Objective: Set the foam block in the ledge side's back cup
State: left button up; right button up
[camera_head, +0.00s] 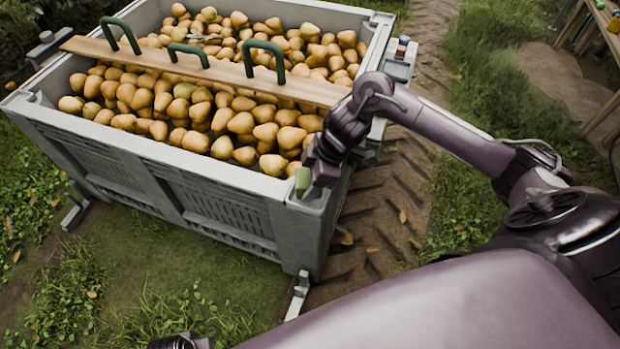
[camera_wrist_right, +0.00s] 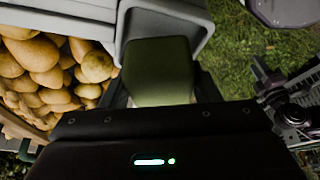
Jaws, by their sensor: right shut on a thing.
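My right gripper (camera_head: 314,178) is at the near right corner of the grey bin. It is shut on the green foam block (camera_head: 302,181), which fills the middle of the right wrist view (camera_wrist_right: 158,72). A grey open-topped corner cup (camera_wrist_right: 165,20) shows around the far end of the block in that view. I cannot tell whether the block is above the cup or partly in it. The small grey ledge (camera_head: 399,69) is on the bin's right side. A dark part at the bottom edge of the head view may be my left gripper (camera_head: 180,342); its fingers are not clear.
The grey bin (camera_head: 190,165) is full of pears (camera_head: 240,122). A wooden board (camera_head: 215,72) with green handles lies across it. Small red and blue items (camera_head: 403,44) sit on the ledge. Grass and a rutted track surround the bin.

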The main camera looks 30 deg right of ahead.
jog(key=shift+f, duration=0.35)
jog(key=o, duration=1)
pick_arm(q)
jog(key=shift+r, duration=0.1)
pick_arm(e)
jog(key=shift+r, duration=0.25)
pick_arm(q)
notch_tip(320, 180, down, 8)
jog(key=s+a+p, duration=0.2)
jog(key=s+p, duration=0.1)
jog(key=shift+a, duration=0.15)
pick_arm(e)
jog(key=shift+v, duration=6.15)
